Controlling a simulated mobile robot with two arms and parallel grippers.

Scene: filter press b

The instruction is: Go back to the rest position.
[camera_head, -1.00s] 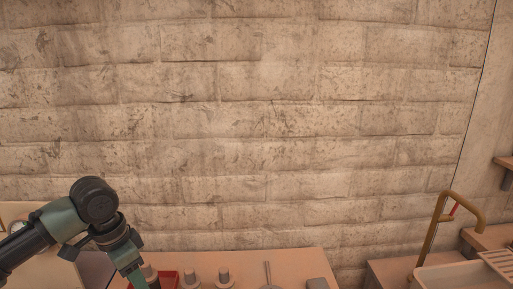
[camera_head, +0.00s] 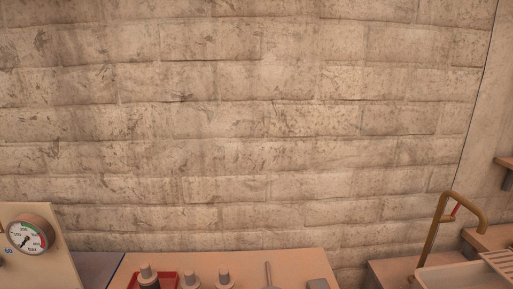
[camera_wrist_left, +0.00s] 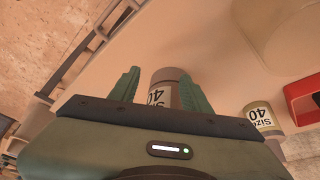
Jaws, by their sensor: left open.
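My left gripper (camera_wrist_left: 158,92) shows in the left wrist view, with its two green fingers spread apart. Nothing is seen clamped in the fingers. My left arm is out of the head view, and my right gripper is in neither view.
In the head view a pressure gauge (camera_head: 31,235) sits on a panel at the left. The table (camera_head: 310,264) carries a red tray (camera_head: 167,279) and several knobbed pieces (camera_head: 224,277). A brown tap (camera_head: 432,240) stands above a basin (camera_head: 458,279) at the right.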

